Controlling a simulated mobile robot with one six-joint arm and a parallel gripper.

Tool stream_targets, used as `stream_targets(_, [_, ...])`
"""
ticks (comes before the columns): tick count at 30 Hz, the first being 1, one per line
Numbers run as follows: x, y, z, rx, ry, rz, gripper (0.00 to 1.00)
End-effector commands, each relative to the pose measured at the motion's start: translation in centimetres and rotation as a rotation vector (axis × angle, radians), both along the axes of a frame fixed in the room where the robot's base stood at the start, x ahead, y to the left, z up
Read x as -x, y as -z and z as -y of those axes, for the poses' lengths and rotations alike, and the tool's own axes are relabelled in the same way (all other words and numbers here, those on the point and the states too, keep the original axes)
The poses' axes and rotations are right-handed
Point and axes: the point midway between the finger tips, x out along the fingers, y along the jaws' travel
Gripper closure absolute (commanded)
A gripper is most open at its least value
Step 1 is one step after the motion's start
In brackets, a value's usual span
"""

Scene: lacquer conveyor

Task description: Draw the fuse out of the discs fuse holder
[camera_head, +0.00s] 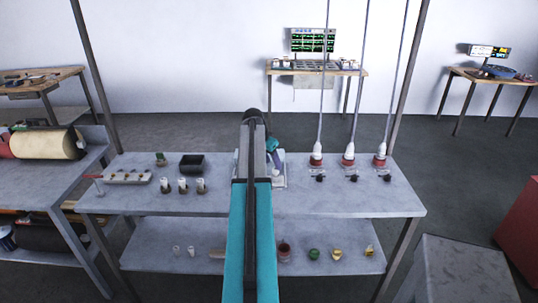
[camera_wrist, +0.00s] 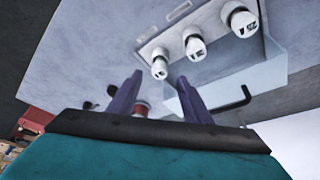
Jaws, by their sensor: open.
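A pale box (camera_wrist: 262,78) in the wrist view carries a row of three white, round-capped fuse holders: one nearest my fingertips (camera_wrist: 160,68), a middle one (camera_wrist: 195,46) and a far one (camera_wrist: 241,20). Each bears small dark marks that I cannot read clearly, so I cannot tell which is the discs holder. My gripper (camera_wrist: 159,82) is open, its two purple fingers apart, with the nearest cap just beyond the tips. No fuse shows between the fingers. In the head view my gripper (camera_head: 275,158) is mostly behind my arm, which hides much of the box (camera_head: 280,183).
A black hooked handle (camera_wrist: 235,104) projects beside the box. The bench's right front (camera_head: 350,205) is clear.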

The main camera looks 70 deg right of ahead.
Motion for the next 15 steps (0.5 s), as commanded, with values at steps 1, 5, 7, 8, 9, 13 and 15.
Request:
stream_targets(1, [0.1,0.4,0.2,-0.001,0.0,0.0,0.55])
stream_targets(5, [0.4,1.8,0.7,-0.001,0.0,0.0,0.55])
stream_targets(7, [0.5,2.5,1.0,-0.003,0.001,-0.001,0.55])
stream_targets(8, [0.5,2.8,1.1,-0.003,0.001,-0.001,0.55])
stream_targets(9, [0.5,3.1,1.2,-0.002,0.001,-0.001,0.55])
stream_targets(13, [0.6,3.9,1.5,-0.001,0.0,0.0,0.55])
stream_targets(15, [0.7,4.2,1.6,-0.001,0.0,0.0,0.55])
